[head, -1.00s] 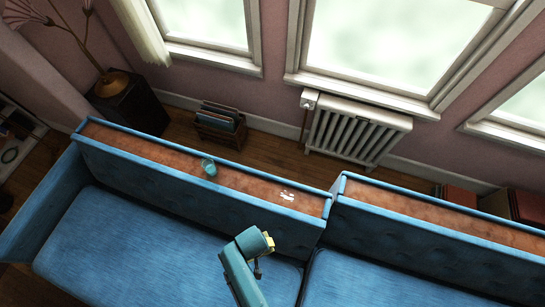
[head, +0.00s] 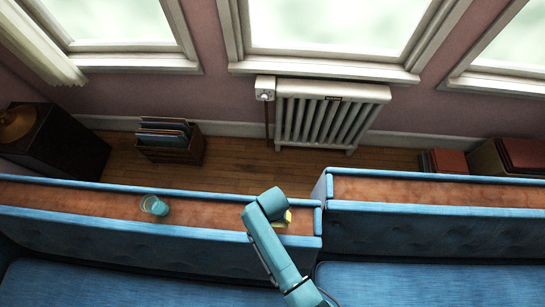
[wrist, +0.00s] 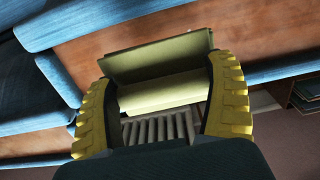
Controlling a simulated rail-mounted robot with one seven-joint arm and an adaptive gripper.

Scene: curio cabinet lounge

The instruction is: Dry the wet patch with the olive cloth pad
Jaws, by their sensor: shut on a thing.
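The olive cloth pad (wrist: 165,92) sits between the two yellow fingers of my gripper (wrist: 165,73) in the wrist view, and the gripper is shut on it. It looks like a folded or two-faced olive block. In the head view my gripper (head: 284,218) is over the right end of the left sofa's wooden back ledge (head: 205,213), largely covered by my arm. The wet patch does not show now; my arm covers that part of the ledge in the head view. I cannot tell whether the pad touches the ledge.
A turquoise glass (head: 154,205) stands on the same ledge, left of my gripper. A gap separates this ledge from the right sofa's ledge (head: 430,190). Behind are a white radiator (head: 330,112) and a wooden rack (head: 168,141) on the floor.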

